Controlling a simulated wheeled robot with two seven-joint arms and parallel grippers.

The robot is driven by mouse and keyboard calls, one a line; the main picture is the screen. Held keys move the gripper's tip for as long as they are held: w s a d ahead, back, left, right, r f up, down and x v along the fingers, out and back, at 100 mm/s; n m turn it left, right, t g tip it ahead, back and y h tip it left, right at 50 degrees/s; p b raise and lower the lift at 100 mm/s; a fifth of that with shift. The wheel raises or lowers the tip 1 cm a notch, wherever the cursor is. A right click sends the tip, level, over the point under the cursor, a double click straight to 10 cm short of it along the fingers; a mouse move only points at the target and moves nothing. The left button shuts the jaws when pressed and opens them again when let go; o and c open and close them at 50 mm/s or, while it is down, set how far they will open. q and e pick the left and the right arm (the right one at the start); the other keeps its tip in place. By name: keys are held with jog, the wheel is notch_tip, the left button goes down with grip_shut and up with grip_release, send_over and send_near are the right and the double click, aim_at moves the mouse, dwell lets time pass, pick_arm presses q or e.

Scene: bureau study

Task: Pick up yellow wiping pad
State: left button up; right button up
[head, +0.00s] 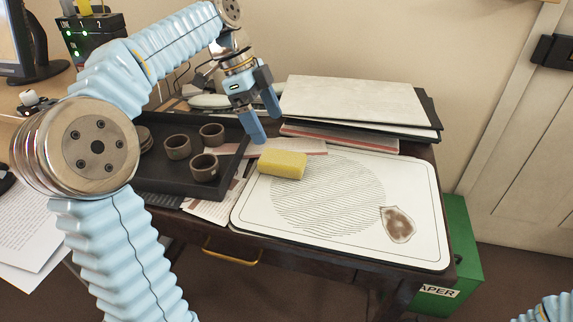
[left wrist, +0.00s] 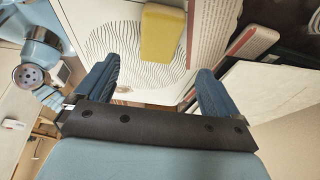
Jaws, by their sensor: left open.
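The yellow wiping pad (head: 282,165) lies on the left part of a white board (head: 335,243) with a wavy line pattern, on the desk. My left gripper (head: 268,128) is open and empty, above and just behind the pad, its fingers pointing down. In the left wrist view the pad (left wrist: 162,33) shows beyond the two spread fingers of my left gripper (left wrist: 158,85), roughly between them and apart from both. A small part of my right arm shows at the lower right corner of the head view; its gripper is not visible.
A black tray (head: 228,150) with several brown cups stands left of the board. A stack of flat panels (head: 350,100) lies behind it. A brown stain (head: 398,225) is on the board's right part. A green paper bin (head: 462,240) stands right of the desk.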

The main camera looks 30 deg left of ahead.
aim_at(280, 157)
pick_arm(q)
jog(key=b+x, duration=0.1)
jog(key=x, duration=0.8)
jog(key=shift+s+f, duration=0.15)
jog(key=shift+f+b, duration=0.25)
jog(key=shift+b, duration=0.05)
dwell(0.3)
jog(key=c, duration=1)
jog(key=shift+c, duration=0.2)
jog(key=shift+r, duration=0.1)
